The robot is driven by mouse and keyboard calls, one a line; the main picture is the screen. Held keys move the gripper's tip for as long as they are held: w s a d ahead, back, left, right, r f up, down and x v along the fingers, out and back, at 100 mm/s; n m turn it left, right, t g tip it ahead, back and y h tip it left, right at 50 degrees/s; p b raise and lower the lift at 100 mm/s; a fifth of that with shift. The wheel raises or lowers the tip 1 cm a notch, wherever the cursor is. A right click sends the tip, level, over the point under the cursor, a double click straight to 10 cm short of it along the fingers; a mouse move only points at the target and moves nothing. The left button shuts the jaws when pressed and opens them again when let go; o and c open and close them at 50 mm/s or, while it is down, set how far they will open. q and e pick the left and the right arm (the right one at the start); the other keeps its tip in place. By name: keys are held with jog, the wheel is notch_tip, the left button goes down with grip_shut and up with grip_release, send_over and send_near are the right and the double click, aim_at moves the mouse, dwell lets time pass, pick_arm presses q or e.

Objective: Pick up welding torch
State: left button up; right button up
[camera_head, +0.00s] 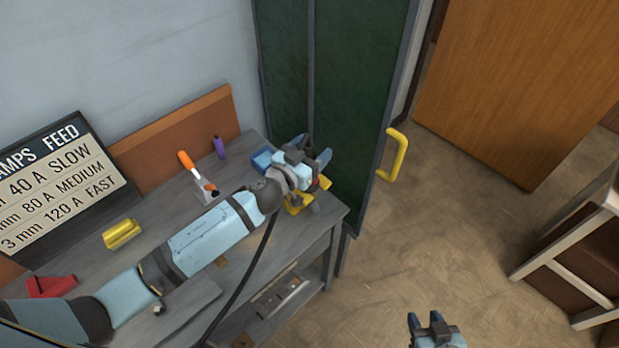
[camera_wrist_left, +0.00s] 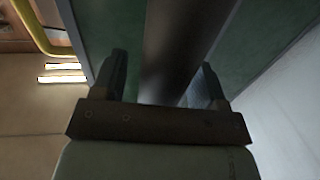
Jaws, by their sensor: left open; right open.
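My left gripper (camera_head: 316,155) is open above the right end of the grey workbench (camera_head: 185,290), close to the green screen. In the left wrist view its open fingers (camera_wrist_left: 165,82) have a grey post behind the gap, with nothing visibly held. A yellow item (camera_head: 298,204) is partly hidden beneath my left wrist, and a black cable (camera_head: 243,275) hangs close by. An orange-handled tool (camera_head: 187,160) leans on a small light holder. I cannot tell for certain which of these is the welding torch. My right gripper (camera_head: 425,320) is open at the bottom edge, over the floor.
The green screen (camera_head: 350,120) with a yellow handle (camera_head: 395,155) stands beside the bench. A purple item (camera_head: 220,148), a yellow cylinder (camera_head: 122,233), a red item (camera_head: 50,286) and a settings sign (camera_head: 60,190) are on the bench. Floor is clear toward the wooden door (camera_head: 520,80).

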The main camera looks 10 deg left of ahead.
pick_arm(q)
jog(key=shift+w+d, duration=0.1)
jog(key=shift+w, duration=0.15)
jog(key=shift+s, duration=0.1)
jog(key=c, duration=0.9)
jog(key=shift+r, duration=0.1)
jog(key=shift+c, duration=0.5)
